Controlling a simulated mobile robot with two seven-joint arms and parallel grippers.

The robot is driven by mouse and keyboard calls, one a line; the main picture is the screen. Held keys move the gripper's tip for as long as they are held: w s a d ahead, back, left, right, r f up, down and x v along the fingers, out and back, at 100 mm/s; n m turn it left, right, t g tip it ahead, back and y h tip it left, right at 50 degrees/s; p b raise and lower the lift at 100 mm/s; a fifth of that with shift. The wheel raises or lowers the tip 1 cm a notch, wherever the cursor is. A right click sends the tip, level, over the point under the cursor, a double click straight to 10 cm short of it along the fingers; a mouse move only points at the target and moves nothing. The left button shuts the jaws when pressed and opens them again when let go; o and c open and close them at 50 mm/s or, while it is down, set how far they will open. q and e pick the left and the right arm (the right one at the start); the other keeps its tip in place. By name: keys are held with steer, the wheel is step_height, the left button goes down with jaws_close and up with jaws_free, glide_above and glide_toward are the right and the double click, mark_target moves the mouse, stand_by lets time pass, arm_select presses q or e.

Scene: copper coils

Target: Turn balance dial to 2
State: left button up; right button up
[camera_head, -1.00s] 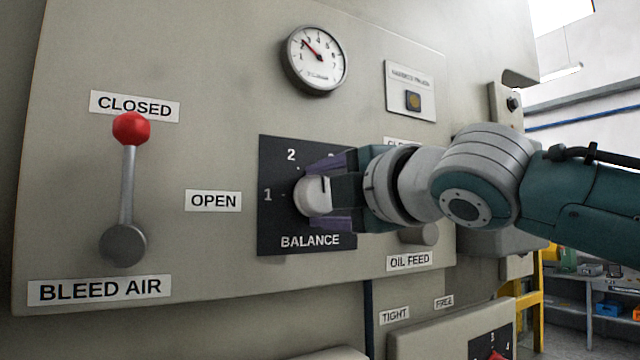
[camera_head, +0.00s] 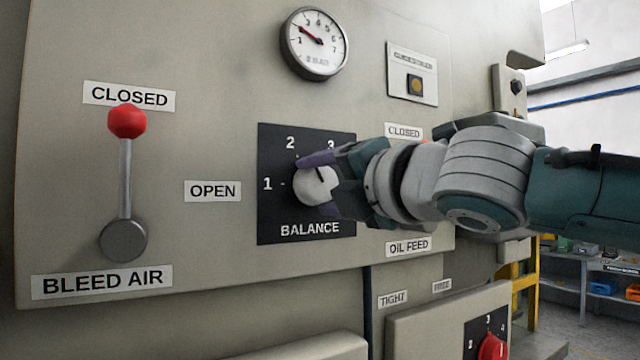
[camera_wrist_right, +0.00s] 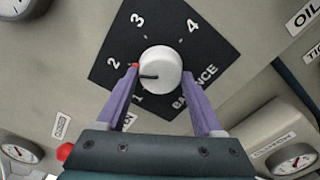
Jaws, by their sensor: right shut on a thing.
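The white round balance dial (camera_head: 314,185) sits on a black plate (camera_head: 272,222) lettered BALANCE, with the figures 1, 2 and 3 showing. In the right wrist view the dial (camera_wrist_right: 163,66) shows a black pointer line, which lies between 1 and 2, nearer 2. The gripper hides the plate's right side in the head view; the wrist view also shows 4. My left gripper is out of view.
A red-knobbed bleed air lever (camera_head: 126,170) stands upright toward CLOSED at the left. A round gauge (camera_head: 315,43) is above the plate. A lower box (camera_head: 425,330) carries a red dial (camera_head: 492,347). The panel between lever and plate holds only the OPEN label (camera_head: 213,191).

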steer(key=o, duration=1.4)
steer(key=shift+s+d+f+b, duration=0.1)
steer(key=shift+s+d+b, duration=0.2)
steer(key=shift+s, duration=0.1)
steer(key=b+v, duration=0.4)
steer(key=v, duration=0.5)
steer(key=shift+a, duration=0.1)
